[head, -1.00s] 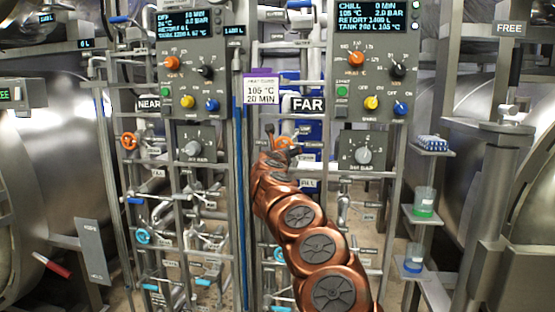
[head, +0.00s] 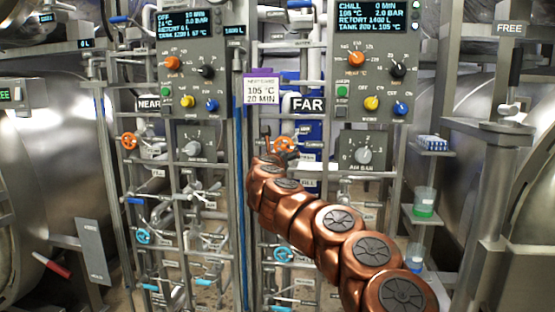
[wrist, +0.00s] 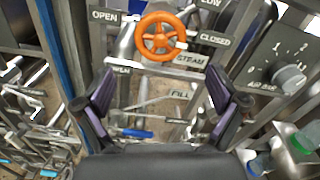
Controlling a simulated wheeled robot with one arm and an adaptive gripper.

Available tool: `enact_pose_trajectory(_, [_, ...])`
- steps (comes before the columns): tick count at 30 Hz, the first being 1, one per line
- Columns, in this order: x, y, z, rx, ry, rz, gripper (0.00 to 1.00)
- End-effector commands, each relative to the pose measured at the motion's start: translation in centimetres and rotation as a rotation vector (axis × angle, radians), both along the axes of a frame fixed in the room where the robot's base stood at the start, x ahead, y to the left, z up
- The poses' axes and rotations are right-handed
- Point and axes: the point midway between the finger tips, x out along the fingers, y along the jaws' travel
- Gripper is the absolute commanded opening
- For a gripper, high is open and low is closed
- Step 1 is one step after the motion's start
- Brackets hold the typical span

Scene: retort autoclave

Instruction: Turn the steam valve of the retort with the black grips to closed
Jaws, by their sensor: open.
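The FAR rack's orange steam handwheel (head: 284,144) stands just beyond my gripper in the head view. In the wrist view the orange wheel (wrist: 160,36) is at the top centre, with OPEN on its left, CLOSED on its right and STEAM below. My gripper (wrist: 162,88) is open and empty, its two purple-lined fingers apart below the wheel and not touching it. In the head view my arm mostly hides the gripper. The NEAR rack has a similar orange wheel (head: 129,141).
Shelves with a green-filled beaker (head: 424,203) stand to the right. A red-gripped handle (head: 50,265) shows at left.

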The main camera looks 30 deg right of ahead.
Motion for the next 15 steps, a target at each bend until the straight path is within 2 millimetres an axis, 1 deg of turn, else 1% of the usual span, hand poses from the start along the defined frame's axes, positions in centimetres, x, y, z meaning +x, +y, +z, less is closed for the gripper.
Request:
enact_pose_trajectory(7, [-1.5, 1.1, 0.2, 0.001, -0.004, 0.002, 0.95])
enact_pose_trajectory(15, [-2.6, 2.4, 0.1, 0.000, -0.002, 0.003, 0.95])
